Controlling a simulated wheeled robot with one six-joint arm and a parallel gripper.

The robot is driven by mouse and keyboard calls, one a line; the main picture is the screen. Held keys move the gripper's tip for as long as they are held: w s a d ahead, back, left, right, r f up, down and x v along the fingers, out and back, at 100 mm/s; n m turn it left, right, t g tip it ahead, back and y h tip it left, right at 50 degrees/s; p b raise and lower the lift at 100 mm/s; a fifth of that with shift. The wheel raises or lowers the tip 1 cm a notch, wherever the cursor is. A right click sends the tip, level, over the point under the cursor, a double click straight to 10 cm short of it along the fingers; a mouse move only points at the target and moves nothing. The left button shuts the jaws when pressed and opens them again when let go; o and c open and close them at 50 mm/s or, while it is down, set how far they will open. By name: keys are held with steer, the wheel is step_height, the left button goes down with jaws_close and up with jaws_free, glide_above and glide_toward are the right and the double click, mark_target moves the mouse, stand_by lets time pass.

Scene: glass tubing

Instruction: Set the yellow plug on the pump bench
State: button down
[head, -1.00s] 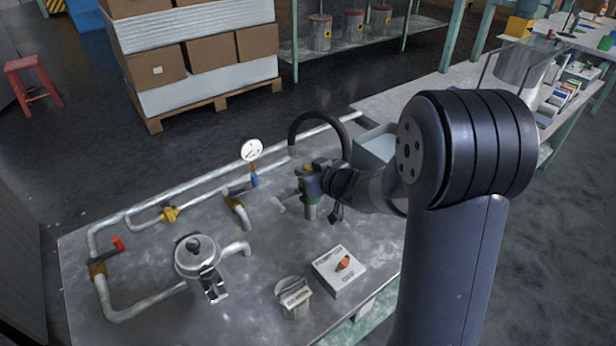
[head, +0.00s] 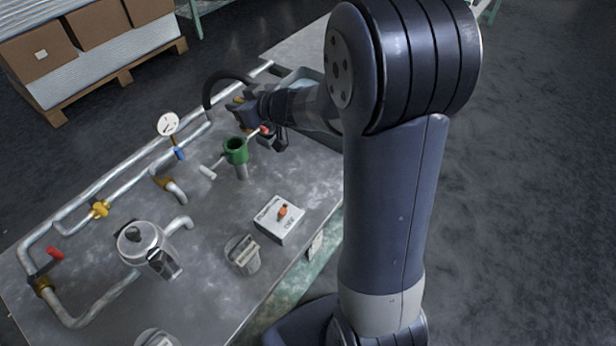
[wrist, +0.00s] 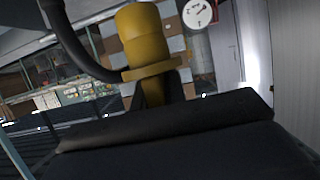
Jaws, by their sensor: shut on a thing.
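The yellow plug (wrist: 142,38) stands out of my gripper's dark jaws in the wrist view, with a wide collar below its rounded top. In the head view, a small yellow part of the plug (head: 236,105) shows at the tip of my gripper (head: 246,106). My gripper is shut on the plug, above the far right part of the pump bench (head: 205,240). It is behind and to the right of an upright green-topped fitting (head: 236,150) with an open mouth. The jaws hide the plug's lower end.
A black curved hose (head: 212,88) rises close beside my gripper. Bare bench lies between the fittings.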

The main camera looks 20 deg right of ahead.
steer(key=s+d+f+b, duration=0.3)
steer(key=s+d+f, duration=0.1)
steer(key=d, duration=0.3)
steer(key=s+d+f+b, duration=0.3)
steer(key=s+d+f, duration=0.15)
steer(key=d, duration=0.25)
step_height(320, 180, down, 9)
steer(key=b, duration=0.5)
steer(key=shift+d+b, duration=0.15)
steer(key=shift+b, duration=0.25)
steer(key=shift+r, duration=0.15)
steer(key=c, duration=1.5)
jaws_free()
steer(key=shift+o, duration=0.2)
